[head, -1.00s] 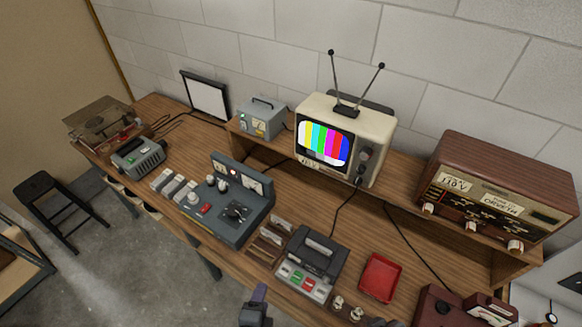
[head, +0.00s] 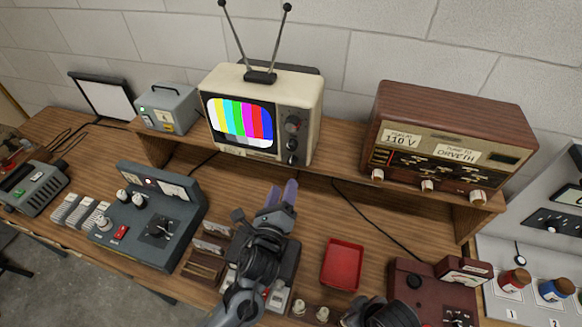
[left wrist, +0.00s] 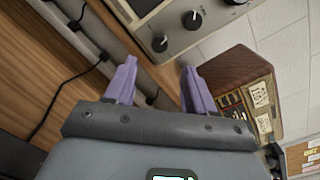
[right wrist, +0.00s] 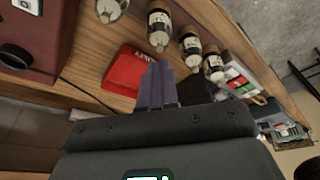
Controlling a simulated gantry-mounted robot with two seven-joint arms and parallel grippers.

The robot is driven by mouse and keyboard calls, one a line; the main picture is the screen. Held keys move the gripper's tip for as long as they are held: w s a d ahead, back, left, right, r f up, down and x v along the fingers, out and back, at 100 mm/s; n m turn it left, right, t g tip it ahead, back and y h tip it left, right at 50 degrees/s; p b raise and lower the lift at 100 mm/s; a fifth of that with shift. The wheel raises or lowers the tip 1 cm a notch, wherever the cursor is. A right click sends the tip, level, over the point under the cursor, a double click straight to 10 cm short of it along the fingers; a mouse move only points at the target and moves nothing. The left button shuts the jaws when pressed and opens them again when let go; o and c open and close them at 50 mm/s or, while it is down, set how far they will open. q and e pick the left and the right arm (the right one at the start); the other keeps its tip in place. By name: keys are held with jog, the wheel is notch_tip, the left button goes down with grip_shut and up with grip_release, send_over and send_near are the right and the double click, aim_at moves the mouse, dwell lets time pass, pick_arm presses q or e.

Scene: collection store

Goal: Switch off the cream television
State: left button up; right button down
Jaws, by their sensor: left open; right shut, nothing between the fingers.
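The cream television (head: 310,95) stands on the raised shelf at the back, two antennas up. Its screen (head: 240,120) is lit with colour bars. Dark knobs (head: 292,125) sit on the panel right of the screen; two knobs also show at the top of the left wrist view (left wrist: 194,20). My left gripper (head: 282,193) is open and empty, below and in front of the television, fingers pointing up toward its right part, apart from it. My right gripper shows in the right wrist view (right wrist: 157,80), shut and empty, near the red tray; its fingertips are not visible in the head view.
A brown wooden radio (head: 450,125) stands right of the television on the shelf. A red tray (head: 343,265) lies on the table right of my left arm. A grey control console (head: 150,215) stands left. A small grey box (head: 170,108) sits left of the television.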

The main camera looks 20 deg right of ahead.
aim_at(291, 164)
pick_arm(q)
jog(key=x, duration=0.9)
pick_arm(e)
jog(key=shift+w+d+r, duration=0.1)
jog(key=shift+d+r, duration=0.05)
jog(key=shift+d, duration=0.05)
pick_arm(q)
grip_shut()
pick_arm(e)
jog(key=shift+a, duration=0.1)
